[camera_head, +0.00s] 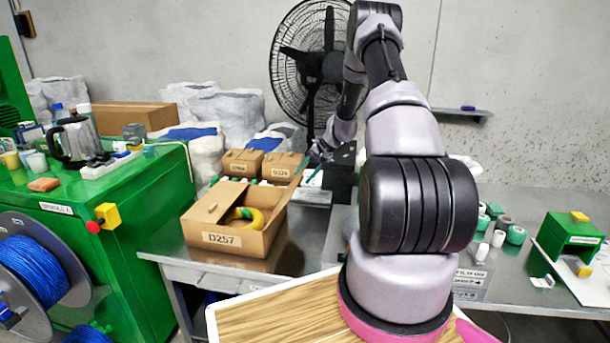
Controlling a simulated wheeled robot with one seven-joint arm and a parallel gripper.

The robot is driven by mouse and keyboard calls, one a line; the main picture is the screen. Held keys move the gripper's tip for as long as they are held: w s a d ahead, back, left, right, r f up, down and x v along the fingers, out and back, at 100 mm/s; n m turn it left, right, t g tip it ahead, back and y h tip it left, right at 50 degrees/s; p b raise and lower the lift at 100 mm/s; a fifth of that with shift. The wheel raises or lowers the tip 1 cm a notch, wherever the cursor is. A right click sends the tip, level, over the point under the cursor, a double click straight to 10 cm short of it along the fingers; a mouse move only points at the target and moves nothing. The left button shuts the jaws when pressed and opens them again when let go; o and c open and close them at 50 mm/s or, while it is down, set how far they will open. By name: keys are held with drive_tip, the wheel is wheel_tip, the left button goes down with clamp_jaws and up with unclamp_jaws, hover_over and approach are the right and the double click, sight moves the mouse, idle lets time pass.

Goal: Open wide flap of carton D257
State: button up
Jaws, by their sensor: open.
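Carton D257 (221,239) is a brown cardboard box on the metal table, left of centre, with its label facing me. A wide flap (214,204) slants over the left part of its top. The right part is open, and a yellow ring-shaped item (246,217) shows inside. A narrow edge of cardboard rises at the carton's right side. My gripper (309,167) is behind and to the right of the carton, above its rear right corner. It is small in the view, with teal fingertips, open, and I see nothing between them. Whether it touches the cardboard I cannot tell.
Two small closed cartons (262,165) stand behind D257. A black device (341,172) stands close right of my gripper. A green cabinet (130,215) with a kettle (76,141) is at left. Spools and a green box (568,236) are at right. My arm hides the table's middle.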

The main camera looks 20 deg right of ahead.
drive_tip(key=shift+c, duration=0.3)
clamp_jaws()
idle(1.1)
